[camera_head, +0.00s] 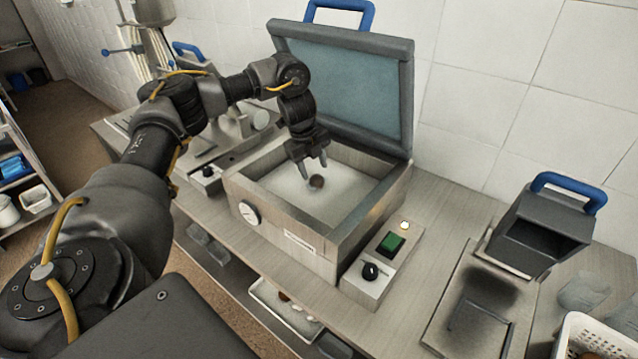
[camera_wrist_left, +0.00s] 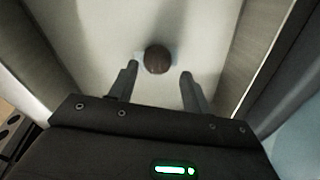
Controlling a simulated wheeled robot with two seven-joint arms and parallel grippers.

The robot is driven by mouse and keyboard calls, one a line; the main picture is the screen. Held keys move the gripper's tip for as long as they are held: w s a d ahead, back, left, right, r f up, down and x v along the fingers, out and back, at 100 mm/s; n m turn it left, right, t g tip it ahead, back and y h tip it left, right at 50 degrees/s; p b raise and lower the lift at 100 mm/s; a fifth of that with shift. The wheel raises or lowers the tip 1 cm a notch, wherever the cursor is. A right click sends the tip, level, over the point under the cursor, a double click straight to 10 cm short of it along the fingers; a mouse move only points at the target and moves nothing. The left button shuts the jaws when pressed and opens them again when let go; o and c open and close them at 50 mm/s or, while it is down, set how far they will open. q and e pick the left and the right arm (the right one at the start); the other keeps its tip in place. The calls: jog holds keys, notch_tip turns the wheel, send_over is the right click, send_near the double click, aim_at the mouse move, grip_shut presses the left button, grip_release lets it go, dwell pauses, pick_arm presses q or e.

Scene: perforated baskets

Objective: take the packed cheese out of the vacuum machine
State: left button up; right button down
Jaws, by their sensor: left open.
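The vacuum machine (camera_head: 292,246) stands on the counter with its lid (camera_head: 345,82) raised. The cheese (camera_head: 317,181) shows as a small round brown piece on the pale chamber floor. In the left wrist view the cheese (camera_wrist_left: 158,59) lies just beyond and between the fingertips, with a faint clear edge of packing around it. My left gripper (camera_head: 316,163) is open and points down into the chamber, close above the cheese. In the left wrist view its two fingers (camera_wrist_left: 158,75) are apart with nothing between them. My right gripper is not in view.
A control box with a green switch (camera_head: 391,244) sits at the machine's right front. A dark device with a blue handle (camera_head: 540,232) and a white basket (camera_head: 590,338) stand farther right. The chamber walls and raised lid surround my left gripper closely.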

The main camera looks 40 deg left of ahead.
aim_at(315, 177)
pick_arm(q)
jog(key=shift+s+r, duration=0.15)
jog(key=shift+s, duration=0.1)
jog(key=shift+s+p, duration=0.2)
jog(key=shift+p, duration=0.15)
jog(key=x, duration=0.1)
jog(key=p+x, duration=0.1)
jog(key=x, duration=0.1)
jog(key=p+x, duration=0.1)
jog(key=x, duration=0.1)
jog(key=shift+w+r, duration=0.1)
jog(key=shift+w, duration=0.15)
jog(key=shift+s, duration=0.15)
jog(key=c, duration=0.8)
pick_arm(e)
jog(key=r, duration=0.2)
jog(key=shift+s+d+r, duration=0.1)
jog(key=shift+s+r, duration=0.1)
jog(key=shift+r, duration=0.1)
pick_arm(q)
jog(key=shift+o, duration=0.2)
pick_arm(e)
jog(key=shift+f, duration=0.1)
